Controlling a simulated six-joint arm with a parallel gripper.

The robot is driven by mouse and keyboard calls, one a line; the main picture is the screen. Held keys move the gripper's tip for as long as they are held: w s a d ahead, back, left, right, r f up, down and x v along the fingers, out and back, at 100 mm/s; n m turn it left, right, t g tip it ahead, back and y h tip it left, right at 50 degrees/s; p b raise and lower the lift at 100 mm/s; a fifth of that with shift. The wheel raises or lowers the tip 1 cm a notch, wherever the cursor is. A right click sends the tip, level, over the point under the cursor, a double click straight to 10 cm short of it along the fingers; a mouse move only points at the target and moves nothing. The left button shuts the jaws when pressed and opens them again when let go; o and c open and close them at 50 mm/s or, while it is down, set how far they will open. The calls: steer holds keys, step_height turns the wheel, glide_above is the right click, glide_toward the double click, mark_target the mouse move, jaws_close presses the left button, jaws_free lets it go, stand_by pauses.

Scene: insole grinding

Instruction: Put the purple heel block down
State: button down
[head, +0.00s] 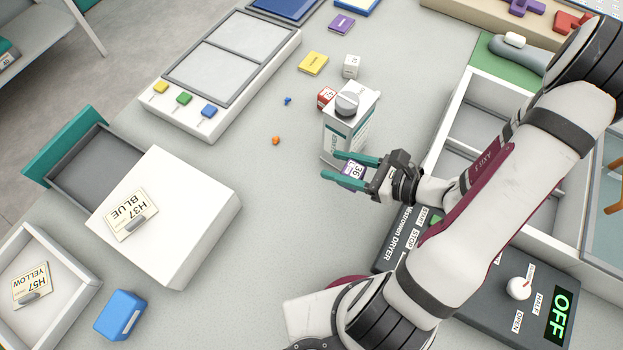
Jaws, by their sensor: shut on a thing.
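The purple heel block (354,171) is small, with a white top label reading 36. It sits between the teal fingers of my gripper (331,165), which is shut on it. The fingers point left, just in front of a white box-shaped container with a grey knob. I cannot tell whether the block touches the table (270,200) or hangs above it. The fingers hide parts of its sides.
The white container (340,135) stands close behind my gripper, with a red block (326,97) and a white block (351,66) beyond. The dryer panel (395,250) lies to the near right. Left of my gripper the table is mostly clear, with small orange (276,140) and blue (288,101) pieces.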

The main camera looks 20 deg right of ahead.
steer(key=w+a+f, duration=0.1)
steer(key=a, duration=0.1)
steer(key=w+a+f, duration=0.1)
steer(key=a, duration=0.1)
steer(key=w+a+f, duration=0.1)
steer(key=a+f, duration=0.1)
step_height(320, 180, down, 3)
steer(key=shift+w+f, duration=0.1)
steer(key=shift+f, duration=0.4)
steer(key=shift+f, duration=0.15)
steer(key=shift+c, duration=1.7)
jaws_free()
